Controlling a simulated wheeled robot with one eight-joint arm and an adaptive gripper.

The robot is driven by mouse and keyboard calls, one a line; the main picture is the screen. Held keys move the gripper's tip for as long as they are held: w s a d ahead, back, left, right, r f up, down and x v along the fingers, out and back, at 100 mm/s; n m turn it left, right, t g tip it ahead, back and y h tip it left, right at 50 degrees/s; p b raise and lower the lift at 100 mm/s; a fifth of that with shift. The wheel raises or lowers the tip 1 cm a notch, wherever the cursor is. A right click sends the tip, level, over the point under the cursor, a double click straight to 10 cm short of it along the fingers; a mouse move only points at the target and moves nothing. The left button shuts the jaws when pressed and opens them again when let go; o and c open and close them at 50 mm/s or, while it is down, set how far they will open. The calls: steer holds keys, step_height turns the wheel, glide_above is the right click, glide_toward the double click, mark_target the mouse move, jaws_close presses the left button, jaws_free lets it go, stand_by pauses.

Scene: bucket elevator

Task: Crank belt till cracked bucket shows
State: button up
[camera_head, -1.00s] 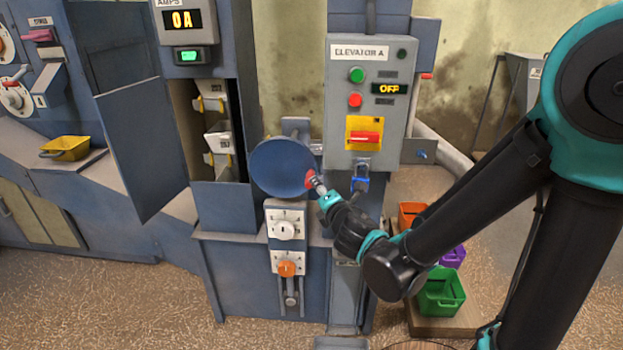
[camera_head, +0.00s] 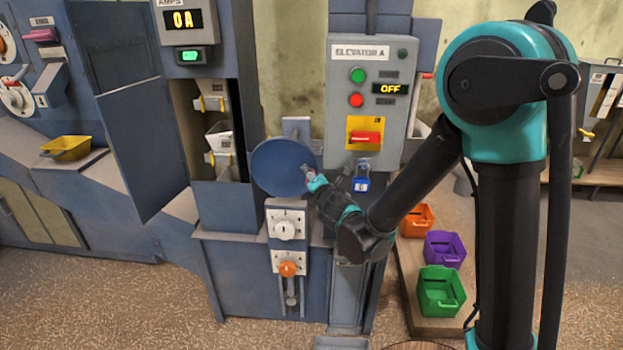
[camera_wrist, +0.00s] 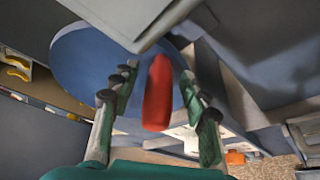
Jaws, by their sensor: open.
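The blue crank wheel (camera_head: 280,166) is mounted beside the open hatch; it also fills the top of the wrist view (camera_wrist: 88,62). Its red handle (camera_wrist: 158,95) stands between the spread fingers of my gripper (camera_wrist: 158,76), with gaps showing on both sides. In the head view my gripper (camera_head: 311,177) is at the wheel's right edge and mostly hides the handle. Inside the hatch, a pale upper bucket (camera_head: 215,92) and a lower bucket (camera_head: 219,138) show with yellow clips. I cannot make out a crack on either.
The elevator panel (camera_head: 371,110) reads OFF, with a blue padlock (camera_head: 362,184) below its red switch. A white dial (camera_head: 287,225) and an orange knob (camera_head: 288,268) sit under the wheel. Orange (camera_head: 415,220), purple (camera_head: 444,248) and green (camera_head: 440,291) bins stand at lower right. The hatch door (camera_head: 147,150) hangs open leftward.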

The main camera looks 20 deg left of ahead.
jaws_close()
